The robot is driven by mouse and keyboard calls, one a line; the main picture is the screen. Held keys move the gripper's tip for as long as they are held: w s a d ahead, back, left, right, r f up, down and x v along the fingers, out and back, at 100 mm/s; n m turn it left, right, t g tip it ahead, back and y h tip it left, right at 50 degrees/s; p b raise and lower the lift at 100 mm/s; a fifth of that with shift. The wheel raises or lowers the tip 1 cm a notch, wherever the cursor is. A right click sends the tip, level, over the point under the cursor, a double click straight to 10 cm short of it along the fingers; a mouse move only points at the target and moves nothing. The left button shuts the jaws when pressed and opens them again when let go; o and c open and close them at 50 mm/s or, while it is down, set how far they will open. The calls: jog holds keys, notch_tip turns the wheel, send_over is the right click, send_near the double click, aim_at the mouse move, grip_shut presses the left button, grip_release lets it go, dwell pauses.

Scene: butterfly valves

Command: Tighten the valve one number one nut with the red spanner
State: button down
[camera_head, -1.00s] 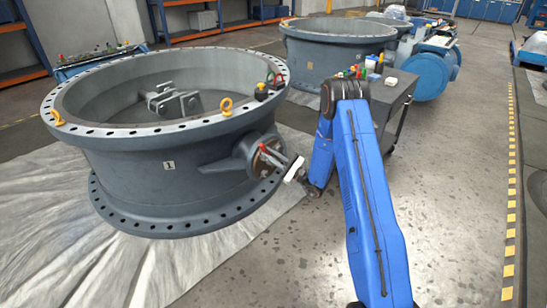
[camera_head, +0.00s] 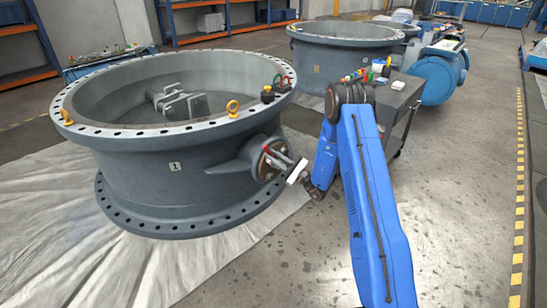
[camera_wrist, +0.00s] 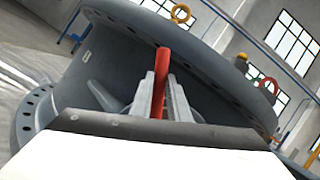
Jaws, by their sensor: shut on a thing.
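Valve one (camera_head: 135,172) is the large grey ring body with a "1" plate, at the left of the head view. A round brown flange (camera_head: 270,162) sits on its right-hand side hub. My gripper (camera_head: 284,157) is at this flange. In the wrist view, its two grey fingers (camera_wrist: 160,98) are shut on the red spanner (camera_wrist: 162,62), which sticks out beyond them toward the valve. A bit of red also shows at the flange in the head view. The nuts are too small to tell apart, and I cannot tell whether the spanner touches one.
A second grey valve (camera_head: 345,52) stands behind. A grey trolley (camera_head: 402,105) with small coloured items is behind my arm. The floor to the right is clear.

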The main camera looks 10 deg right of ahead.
jog(key=shift+w, duration=0.1)
jog(key=shift+w+a, duration=0.25)
jog(key=shift+a, duration=0.05)
jog(key=shift+w+a, duration=0.4)
jog(key=shift+w, duration=0.25)
dwell(0.9)
jog(key=shift+m, duration=0.3)
